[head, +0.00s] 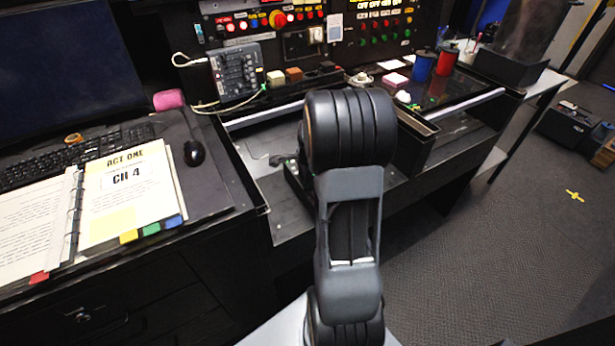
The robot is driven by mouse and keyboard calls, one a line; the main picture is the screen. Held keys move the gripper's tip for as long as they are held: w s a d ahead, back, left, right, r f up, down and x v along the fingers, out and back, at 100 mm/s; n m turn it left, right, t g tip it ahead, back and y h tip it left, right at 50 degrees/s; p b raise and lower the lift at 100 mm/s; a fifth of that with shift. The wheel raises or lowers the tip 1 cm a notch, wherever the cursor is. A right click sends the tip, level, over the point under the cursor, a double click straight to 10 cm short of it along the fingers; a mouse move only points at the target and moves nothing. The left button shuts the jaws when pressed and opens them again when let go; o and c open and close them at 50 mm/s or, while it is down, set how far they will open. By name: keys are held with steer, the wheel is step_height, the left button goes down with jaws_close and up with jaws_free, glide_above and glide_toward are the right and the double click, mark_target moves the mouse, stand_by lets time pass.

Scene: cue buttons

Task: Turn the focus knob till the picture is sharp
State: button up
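I cannot pick out the focus knob for certain. A round cream knob-like piece (361,79) sits on the desk's back ledge, just above my arm in the head view. A dark screen (65,75) stands at the far left and shows no readable picture. My arm rises through the middle of the view and covers part of the desk. A small dark device (297,180) is partly covered just left of my arm.
The desk's back panel (360,30) carries rows of coloured buttons. An open binder (125,195), keyboard (70,158) and mouse (194,153) lie at left. Blue (423,66) and red (446,62) cups stand at right. Open floor (480,260) lies at lower right.

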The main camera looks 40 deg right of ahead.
steer(key=o, duration=0.3)
steer(key=r, duration=0.4)
steer(key=s+r+p, duration=0.1)
steer(key=r, duration=0.4)
steer(key=s+r, duration=0.1)
steer(key=r, duration=0.3)
steer(key=shift+r+p, duration=0.35)
steer(key=shift+p, duration=0.05)
steer(key=s+a+r+n+p, duration=0.3)
steer(key=a+n, duration=0.4)
steer(key=s+a+r+n+t+p, duration=0.1)
steer(key=s+a+r+n+p, duration=0.1)
steer(key=a+n, duration=0.5)
steer(key=s+a+r+n+t+p, duration=0.1)
steer(key=s+a+r+n+p, duration=0.2)
steer(key=s+a+r+n, duration=0.1)
steer(key=shift+s+a+r+n+p, duration=0.1)
steer(key=shift+s+a+n+p, duration=0.2)
steer(key=shift+a+n, duration=0.5)
steer(key=shift+s+a+n+p, duration=0.1)
steer(key=shift+s+a+n, duration=0.4)
steer(key=shift+n, duration=0.5)
